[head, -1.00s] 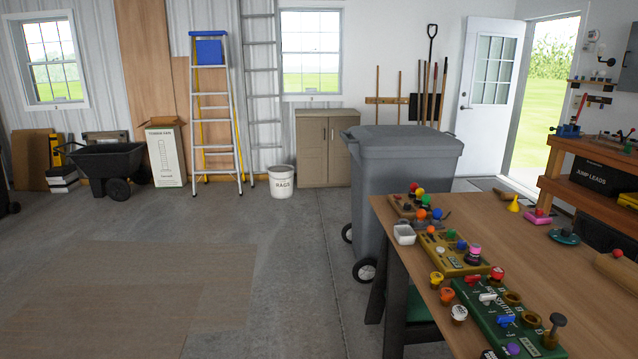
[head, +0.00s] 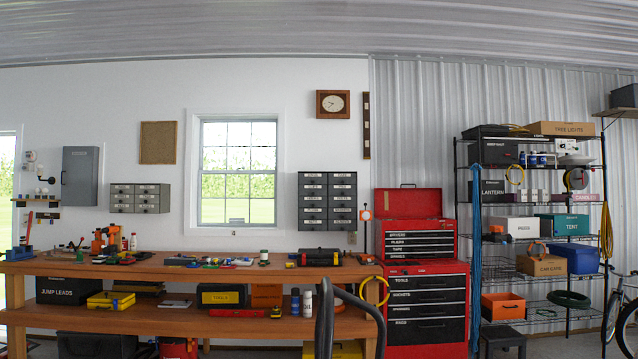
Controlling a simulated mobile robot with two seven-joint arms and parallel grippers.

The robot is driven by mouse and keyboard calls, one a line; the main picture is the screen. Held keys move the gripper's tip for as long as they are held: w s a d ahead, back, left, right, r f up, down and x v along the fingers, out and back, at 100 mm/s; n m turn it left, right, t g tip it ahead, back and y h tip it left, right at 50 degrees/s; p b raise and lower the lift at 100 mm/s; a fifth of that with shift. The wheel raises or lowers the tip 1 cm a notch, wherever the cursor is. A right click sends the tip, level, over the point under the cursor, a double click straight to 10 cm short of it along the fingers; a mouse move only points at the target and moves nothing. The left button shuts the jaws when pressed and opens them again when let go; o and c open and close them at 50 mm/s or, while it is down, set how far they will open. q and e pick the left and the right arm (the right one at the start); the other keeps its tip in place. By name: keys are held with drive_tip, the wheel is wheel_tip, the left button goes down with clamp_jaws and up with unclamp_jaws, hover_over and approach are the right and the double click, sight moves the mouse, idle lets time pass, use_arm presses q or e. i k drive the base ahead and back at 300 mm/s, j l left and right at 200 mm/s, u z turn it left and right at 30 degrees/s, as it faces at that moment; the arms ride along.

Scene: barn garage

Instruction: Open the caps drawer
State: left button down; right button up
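No drawer label that I can read says caps. A grey wall cabinet with two columns of small labelled drawers (head: 327,201) hangs right of the window, and a smaller grey drawer cabinet (head: 140,197) hangs left of it. Their labels are too small to read surely, and all their drawers look shut. A red tool chest (head: 426,300) stands right of the workbench. Its lid is up and its labelled drawers look shut. Neither of my grippers is in view.
A long wooden workbench (head: 200,271) with tools and boxes runs under the wall cabinets. A dark curved frame (head: 350,300) stands in front of it. A wire shelf rack (head: 520,278) and a dark stool (head: 502,338) are at the right, with a bicycle (head: 625,325) at the edge.

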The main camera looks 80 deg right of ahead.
sight(333, 178)
drive_tip(key=z, duration=3)
drive_tip(key=i+l+z, duration=0.15)
drive_tip(key=l, duration=0.25)
drive_tip(key=i+l+z, duration=0.15)
drive_tip(key=l, duration=0.25)
drive_tip(key=i+l+z, duration=0.15)
drive_tip(key=l, duration=0.2)
drive_tip(key=i+l+z, duration=0.15)
drive_tip(key=l, duration=0.25)
drive_tip(key=i+l+u, duration=0.1)
drive_tip(key=i+l, duration=0.55)
drive_tip(key=i, duration=0.2)
drive_tip(key=i+u, duration=0.4)
drive_tip(key=i, duration=0.15)
drive_tip(key=i+u, duration=0.4)
drive_tip(key=i, duration=0.15)
drive_tip(key=i+l+u, duration=0.15)
drive_tip(key=i+u, duration=0.15)
drive_tip(key=i, duration=1)
